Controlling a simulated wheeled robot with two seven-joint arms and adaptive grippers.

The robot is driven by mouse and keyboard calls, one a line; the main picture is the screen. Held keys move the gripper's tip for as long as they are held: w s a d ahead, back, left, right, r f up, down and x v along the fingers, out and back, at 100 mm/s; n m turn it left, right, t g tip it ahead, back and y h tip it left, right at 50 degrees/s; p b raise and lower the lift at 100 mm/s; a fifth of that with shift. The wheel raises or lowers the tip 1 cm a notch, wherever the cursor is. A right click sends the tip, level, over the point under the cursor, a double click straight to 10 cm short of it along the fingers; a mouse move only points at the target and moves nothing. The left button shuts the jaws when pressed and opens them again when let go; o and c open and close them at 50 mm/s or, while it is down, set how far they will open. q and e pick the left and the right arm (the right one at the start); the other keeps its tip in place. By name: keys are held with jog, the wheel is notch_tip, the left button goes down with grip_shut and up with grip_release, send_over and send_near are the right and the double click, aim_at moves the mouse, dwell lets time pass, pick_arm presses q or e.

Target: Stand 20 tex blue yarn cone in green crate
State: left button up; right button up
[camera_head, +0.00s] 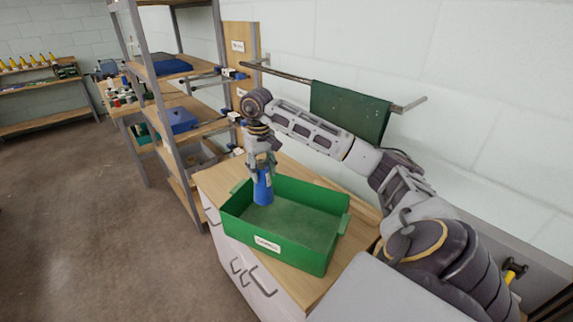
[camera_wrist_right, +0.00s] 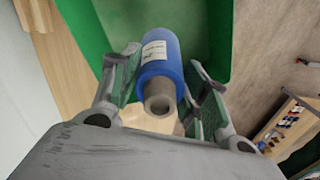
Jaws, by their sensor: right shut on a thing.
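The blue yarn cone (camera_head: 263,187) is upright in my right gripper (camera_head: 262,164), over the left part of the green crate (camera_head: 326,252). In the right wrist view the cone (camera_wrist_right: 163,62) has a white label and a grey core end facing the camera. My right gripper (camera_wrist_right: 160,92) has a finger on each side of the cone. The crate is open-topped, with a white label on its front, and looks empty otherwise. I cannot tell whether the cone's base touches the crate floor. My left gripper is not in view.
The crate stands on a wooden-topped cabinet (camera_head: 213,183) with white drawers. A shelf rack (camera_head: 165,120) with blue bins stands close on the left. A green cloth (camera_head: 348,112) hangs on a wall rail behind. The crate's right part is free.

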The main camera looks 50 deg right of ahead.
jog(key=shift+s+d+f, duration=0.1)
jog(key=shift+s+d, duration=0.1)
jog(key=shift+d, duration=0.2)
jog(key=shift+f, duration=0.1)
jog(key=shift+f+p, duration=0.5)
jog(key=shift+f, duration=2.35)
notch_tip(320, 180, down, 4)
jog(key=shift+f+p, duration=0.1)
jog(key=shift+p, duration=0.4)
jog(key=shift+f, duration=0.1)
jog(key=o, duration=0.9)
